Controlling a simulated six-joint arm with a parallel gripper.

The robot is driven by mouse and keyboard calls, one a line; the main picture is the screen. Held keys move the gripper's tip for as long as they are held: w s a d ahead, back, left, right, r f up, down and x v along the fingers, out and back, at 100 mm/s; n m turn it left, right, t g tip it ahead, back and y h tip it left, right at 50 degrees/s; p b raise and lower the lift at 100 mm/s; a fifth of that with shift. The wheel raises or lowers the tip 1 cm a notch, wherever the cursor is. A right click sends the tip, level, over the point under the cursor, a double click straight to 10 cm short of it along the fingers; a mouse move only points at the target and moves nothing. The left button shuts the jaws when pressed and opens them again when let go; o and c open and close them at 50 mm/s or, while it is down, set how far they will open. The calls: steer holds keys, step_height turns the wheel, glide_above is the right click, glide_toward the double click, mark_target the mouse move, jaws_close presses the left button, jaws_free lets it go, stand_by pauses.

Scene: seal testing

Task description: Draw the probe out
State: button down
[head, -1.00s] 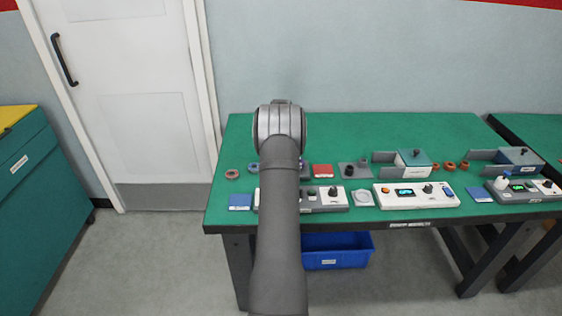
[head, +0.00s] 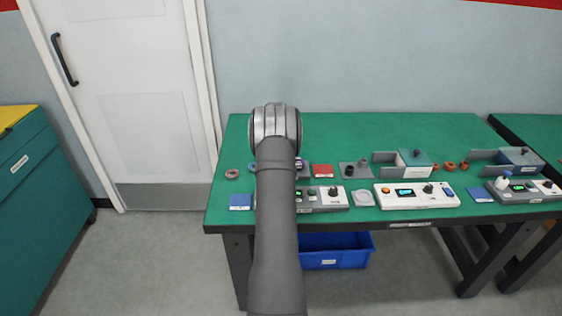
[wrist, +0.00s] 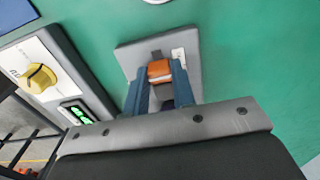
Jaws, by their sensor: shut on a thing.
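In the wrist view my gripper (wrist: 159,80) has its two blue fingers closed on an orange-topped piece, which looks like the probe (wrist: 159,68). The probe stands at a grey block (wrist: 128,56) with a dark slot and a small white label, on the green bench top. Its lower end is hidden between the fingers, so I cannot tell how deep it sits. In the head view my arm hides the gripper and the probe.
A tester with a yellow knob (wrist: 40,77) and a green display stands close left of my gripper in the wrist view. In the head view a red block (head: 322,171), a grey plate with dark posts (head: 354,170) and a white unit (head: 417,195) stand to the right. The back of the bench (head: 400,130) is clear.

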steer(key=shift+a, duration=0.45)
steer(key=c, duration=1.2)
jaws_free()
steer(key=shift+a, duration=0.1)
steer(key=shift+r, duration=0.5)
step_height(320, 180, up, 16)
steer(key=shift+r, duration=0.25)
